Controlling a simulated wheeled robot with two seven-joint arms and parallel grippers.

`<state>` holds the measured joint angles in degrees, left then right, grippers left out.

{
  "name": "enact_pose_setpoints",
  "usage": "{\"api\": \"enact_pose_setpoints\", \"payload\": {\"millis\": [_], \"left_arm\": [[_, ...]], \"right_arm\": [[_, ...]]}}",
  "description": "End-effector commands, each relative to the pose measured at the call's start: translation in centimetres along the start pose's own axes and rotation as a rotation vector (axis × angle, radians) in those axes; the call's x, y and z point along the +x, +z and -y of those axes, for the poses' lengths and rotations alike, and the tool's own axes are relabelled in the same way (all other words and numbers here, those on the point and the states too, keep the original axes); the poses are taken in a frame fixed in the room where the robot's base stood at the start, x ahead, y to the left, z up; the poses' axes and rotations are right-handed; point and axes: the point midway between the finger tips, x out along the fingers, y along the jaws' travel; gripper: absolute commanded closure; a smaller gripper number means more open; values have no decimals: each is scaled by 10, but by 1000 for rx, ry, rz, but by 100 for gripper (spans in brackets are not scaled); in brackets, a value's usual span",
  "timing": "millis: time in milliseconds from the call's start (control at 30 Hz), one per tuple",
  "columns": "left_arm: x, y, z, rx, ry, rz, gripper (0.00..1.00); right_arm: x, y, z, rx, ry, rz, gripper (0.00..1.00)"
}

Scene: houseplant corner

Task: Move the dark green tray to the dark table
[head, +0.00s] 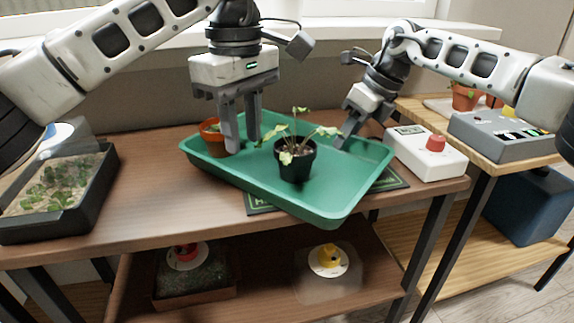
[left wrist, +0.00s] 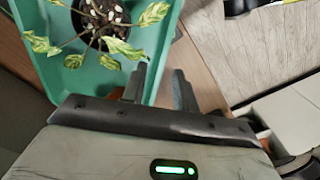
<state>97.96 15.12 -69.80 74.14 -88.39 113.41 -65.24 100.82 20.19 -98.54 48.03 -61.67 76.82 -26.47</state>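The green tray (head: 335,205) is at the dark brown table (head: 120,215), turned at an angle over a dark mat (head: 262,205). I cannot tell whether it rests or is slightly raised. A dark pot with a leafy plant (head: 294,163) stands in it; the plant also shows in the left wrist view (left wrist: 103,25). A terracotta pot (head: 211,138) is at its back left. My left gripper (head: 242,146) points down over the tray's back left, with a narrow gap between its fingers. My right gripper (head: 343,140) is at the back right rim; its fingertips are unclear.
A black planter box (head: 105,180) stands at the left. A white box with a red knob (head: 428,155) is right of the tray. A lighter wood table (head: 490,160) at the right bears a grey device (head: 500,138). A shelf below holds more items.

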Motion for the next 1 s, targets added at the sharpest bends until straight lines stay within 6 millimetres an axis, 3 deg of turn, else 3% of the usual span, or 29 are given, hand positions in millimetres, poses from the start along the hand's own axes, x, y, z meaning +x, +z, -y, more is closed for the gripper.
{"api": "enact_pose_setpoints", "payload": {"millis": [133, 367, 467, 800, 1000], "left_arm": [[-25, 0, 0, -2, 1, -2, 71], [-39, 0, 0, -1, -1, 0, 71], [-39, 0, 0, 0, -1, 0, 71], [-39, 0, 0, 0, -1, 0, 71], [-39, 0, 0, -1, -1, 0, 71]], "right_arm": [[0, 0, 0, 0, 0, 0, 75], [-5, 0, 0, 0, -1, 1, 75], [-18, 0, 0, 1, -1, 3, 75], [-90, 0, 1, 1, -3, 3, 75], [-114, 0, 0, 1, -2, 1, 75]]}}
